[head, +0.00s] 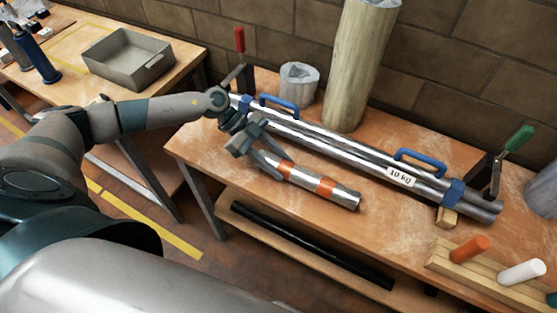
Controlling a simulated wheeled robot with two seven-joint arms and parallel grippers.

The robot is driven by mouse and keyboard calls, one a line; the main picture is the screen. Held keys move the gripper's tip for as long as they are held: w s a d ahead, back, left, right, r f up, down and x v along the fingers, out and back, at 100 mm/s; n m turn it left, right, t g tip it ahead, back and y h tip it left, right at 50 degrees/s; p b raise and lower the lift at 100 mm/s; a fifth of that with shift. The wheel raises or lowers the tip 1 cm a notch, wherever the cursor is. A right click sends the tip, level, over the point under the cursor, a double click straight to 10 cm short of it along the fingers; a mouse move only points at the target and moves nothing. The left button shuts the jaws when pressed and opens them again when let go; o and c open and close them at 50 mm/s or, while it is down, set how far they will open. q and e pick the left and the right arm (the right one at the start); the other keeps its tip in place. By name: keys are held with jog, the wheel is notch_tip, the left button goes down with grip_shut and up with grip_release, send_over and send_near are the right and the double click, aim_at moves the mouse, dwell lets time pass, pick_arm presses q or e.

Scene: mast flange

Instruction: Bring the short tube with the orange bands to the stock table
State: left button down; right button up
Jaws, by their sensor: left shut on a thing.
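The short tube with the orange bands (335,190) is a shiny metal tube at the front of the wooden table in the middle of the head view. My left gripper (268,162) is shut on its left end, and the fingers cover part of that end. The tube slants down to the right; I cannot tell whether it touches the tabletop. My right gripper is not in view. No table is visibly labelled as the stock table.
Long metal tubes (345,150) with blue handles and a "10 KG" label lie behind the short tube. Clamps with red (239,40) and green (519,139) handles stand at their ends. A second table (70,85) at left holds a grey tray (128,72). A gap separates the tables.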

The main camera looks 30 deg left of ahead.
pick_arm(q)
jog(key=shift+f, duration=0.3)
jog(key=c, duration=1)
grip_release()
jog(key=shift+c, duration=0.2)
jog(key=shift+a, duration=0.1)
jog(key=b+v, duration=0.5)
jog(key=v, duration=1.2)
jog(key=shift+r+b, duration=0.2)
jog(key=shift+b, duration=0.15)
jog(key=shift+s+f, duration=0.1)
